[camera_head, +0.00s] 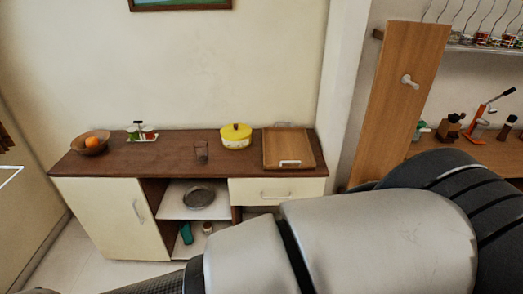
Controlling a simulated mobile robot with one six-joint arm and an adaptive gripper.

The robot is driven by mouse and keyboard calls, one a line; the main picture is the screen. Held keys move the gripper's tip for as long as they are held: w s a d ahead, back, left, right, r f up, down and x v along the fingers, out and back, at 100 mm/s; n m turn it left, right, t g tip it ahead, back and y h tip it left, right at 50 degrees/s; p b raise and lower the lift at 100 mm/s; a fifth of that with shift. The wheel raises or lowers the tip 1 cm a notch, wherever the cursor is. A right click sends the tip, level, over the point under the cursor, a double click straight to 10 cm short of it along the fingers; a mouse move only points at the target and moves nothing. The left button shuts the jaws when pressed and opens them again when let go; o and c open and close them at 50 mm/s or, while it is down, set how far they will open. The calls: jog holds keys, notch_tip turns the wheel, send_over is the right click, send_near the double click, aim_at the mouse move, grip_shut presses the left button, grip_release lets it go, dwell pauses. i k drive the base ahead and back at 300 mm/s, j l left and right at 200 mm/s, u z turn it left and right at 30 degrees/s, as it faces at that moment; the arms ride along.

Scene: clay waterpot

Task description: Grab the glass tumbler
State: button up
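A small see-through glass tumbler (201,150) stands upright near the middle of the dark brown countertop (170,158), close to its front edge. The brown top shows through it, so its outline is faint. My arm crosses the bottom and right of the view in front of the cabinet. My gripper is outside the picture, so its distance from the tumbler does not show.
A yellow-lidded pot (236,136) and wooden tray (289,148) stand right of the tumbler. A small rack (141,132) and a bowl (90,143) with an orange are left. The open shelf below holds a grey plate (199,196). A wooden door (405,85) stands open at right.

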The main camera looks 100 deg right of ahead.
aim_at(200, 146)
jog(key=j+z, duration=0.1)
jog(key=z, duration=2.35)
jog(key=i+l+z, duration=0.1)
jog(key=z, duration=0.35)
jog(key=i+l+u, duration=0.15)
jog(key=i, duration=0.3)
jog(key=i+l+u, duration=0.15)
jog(key=i, duration=0.25)
jog(key=i+l+u, duration=0.15)
jog(key=i, duration=0.3)
jog(key=i+l+u, duration=0.15)
jog(key=i, duration=0.25)
